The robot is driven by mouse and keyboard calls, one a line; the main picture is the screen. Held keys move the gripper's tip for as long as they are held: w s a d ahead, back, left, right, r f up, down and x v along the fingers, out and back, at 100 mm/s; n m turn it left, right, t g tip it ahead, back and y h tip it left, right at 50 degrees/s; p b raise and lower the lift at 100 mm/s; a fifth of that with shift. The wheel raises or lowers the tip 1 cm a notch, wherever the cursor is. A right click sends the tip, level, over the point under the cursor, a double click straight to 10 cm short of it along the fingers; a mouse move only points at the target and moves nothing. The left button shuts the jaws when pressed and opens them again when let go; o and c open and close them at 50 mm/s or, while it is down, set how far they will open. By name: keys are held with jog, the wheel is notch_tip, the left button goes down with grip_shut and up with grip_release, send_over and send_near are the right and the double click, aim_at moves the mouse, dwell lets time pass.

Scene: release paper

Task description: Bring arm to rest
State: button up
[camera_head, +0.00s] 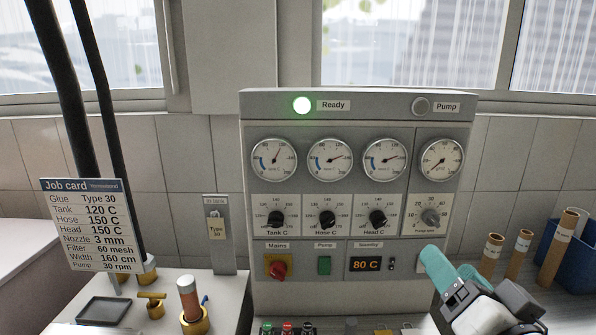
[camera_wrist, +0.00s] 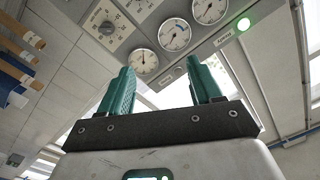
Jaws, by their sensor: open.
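My gripper (camera_head: 437,270) is at the lower right of the head view, in front of the right side of the grey control panel (camera_head: 400,104). Its teal fingers point up and to the left. In the wrist view my gripper (camera_wrist: 158,92) shows two teal fingers standing apart with nothing between them. The panel appears beyond the fingers in the wrist view, tilted, with its gauges (camera_wrist: 174,35) at the top. The fingers look clear of the panel's knobs, though the exact gap cannot be told.
The Ready lamp (camera_head: 302,105) glows green; the Pump lamp (camera_head: 421,106) is dark. A job card (camera_head: 93,225) stands at left near a dark tray (camera_head: 103,310) and brass fittings (camera_head: 195,322). Cardboard tubes (camera_head: 519,254) and a blue bin (camera_head: 575,262) are at right.

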jog(key=s+d+f+n+g, duration=0.2)
jog(key=s+f+g, duration=0.15)
jog(key=f, duration=0.85)
jog(key=s+d+f+n+g, duration=0.25)
jog(key=f+g, duration=0.25)
jog(key=f, duration=0.6)
jog(key=s+d+f+g+b, duration=0.1)
jog(key=s+f+g+b, duration=0.3)
jog(key=s+f, duration=0.6)
jog(key=s+d+f+g+b, duration=0.1)
jog(key=s+f+g+b, duration=0.3)
jog(key=s+f, duration=0.7)
notch_tip(320, 180, down, 7)
jog(key=shift+d+r+n+h+b, duration=0.15)
jog(key=shift+n+h+b, duration=0.3)
jog(key=shift+b, duration=0.55)
